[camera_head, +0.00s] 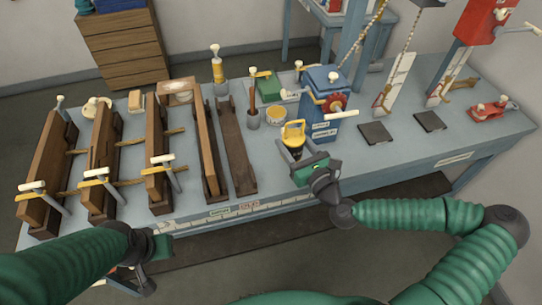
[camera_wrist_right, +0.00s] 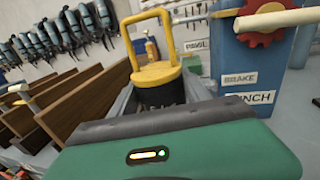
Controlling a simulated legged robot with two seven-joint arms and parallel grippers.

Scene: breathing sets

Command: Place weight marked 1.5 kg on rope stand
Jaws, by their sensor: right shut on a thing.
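A weight (camera_head: 294,138) with a yellow handle and top and a black body is at the front of the bench in the head view, left of the blue winch box. It also shows upright in the right wrist view (camera_wrist_right: 158,84); no 1.5 kg mark is readable. A rope (camera_head: 394,80) hangs by a white sloped board, with a dark square plate (camera_head: 376,132) in front; I cannot tell if this is the rope stand. My left gripper (camera_head: 142,272) is low at the left, fingers unclear.
The blue winch box (camera_head: 322,108) with a red gear stands right beside the weight. Wooden clamped boards (camera_head: 105,155) fill the bench's left side. A yellow-rimmed tin (camera_head: 276,116) stands behind the weight. Bench top (camera_head: 400,155) at the right front is clear.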

